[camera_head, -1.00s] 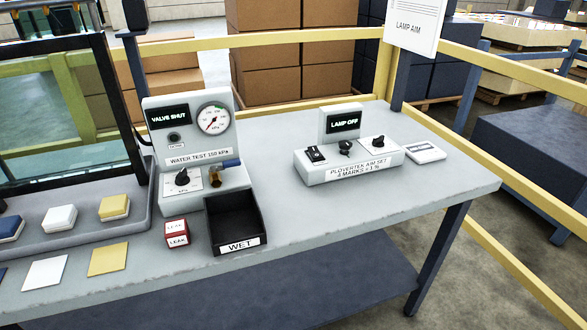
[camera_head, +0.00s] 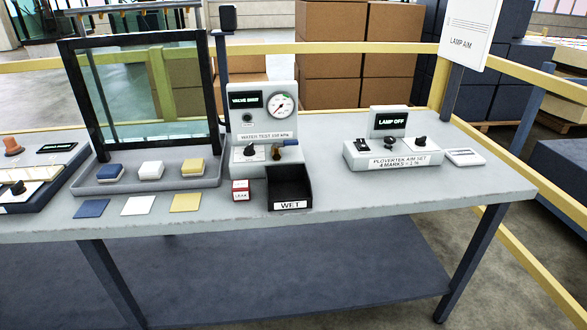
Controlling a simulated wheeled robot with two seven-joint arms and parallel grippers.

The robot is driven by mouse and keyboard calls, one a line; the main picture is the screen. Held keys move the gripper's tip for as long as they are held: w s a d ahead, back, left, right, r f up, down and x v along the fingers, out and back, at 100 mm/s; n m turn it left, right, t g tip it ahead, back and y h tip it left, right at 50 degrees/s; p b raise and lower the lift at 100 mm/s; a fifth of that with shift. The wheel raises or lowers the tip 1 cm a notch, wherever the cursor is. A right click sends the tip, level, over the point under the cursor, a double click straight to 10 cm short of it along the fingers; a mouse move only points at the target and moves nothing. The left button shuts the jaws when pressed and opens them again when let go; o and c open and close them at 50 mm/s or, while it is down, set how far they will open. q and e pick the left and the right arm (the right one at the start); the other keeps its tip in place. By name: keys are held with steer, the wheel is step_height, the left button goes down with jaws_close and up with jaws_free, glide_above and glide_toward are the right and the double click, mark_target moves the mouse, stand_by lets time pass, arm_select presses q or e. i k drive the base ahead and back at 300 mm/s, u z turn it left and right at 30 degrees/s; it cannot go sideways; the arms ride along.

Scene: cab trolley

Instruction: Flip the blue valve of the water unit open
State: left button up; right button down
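The water unit (camera_head: 263,118) is a white box with an upright panel, standing on the grey table near the middle of the head view. Its display (camera_head: 246,100) appears to read VALVE SHUT, small in this view. A round gauge (camera_head: 283,104) is at its upper right. The blue valve lever (camera_head: 290,142) sits at the lower right on a brass fitting (camera_head: 277,151) and points to the right. A black knob (camera_head: 250,151) is to its left. Neither of my grippers shows in the head view.
A black WET bin (camera_head: 290,190) and a red and white LEAK block (camera_head: 241,190) stand in front of the unit. A framed glass pane (camera_head: 145,95) stands left, with sponge-like blocks before it. The lamp aim set (camera_head: 395,152) is right. Table (camera_head: 350,200) is bare between.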

mark_target(275, 145)
steer(key=u, duration=0.8)
steer(key=i, duration=0.4)
steer(key=z, duration=0.1)
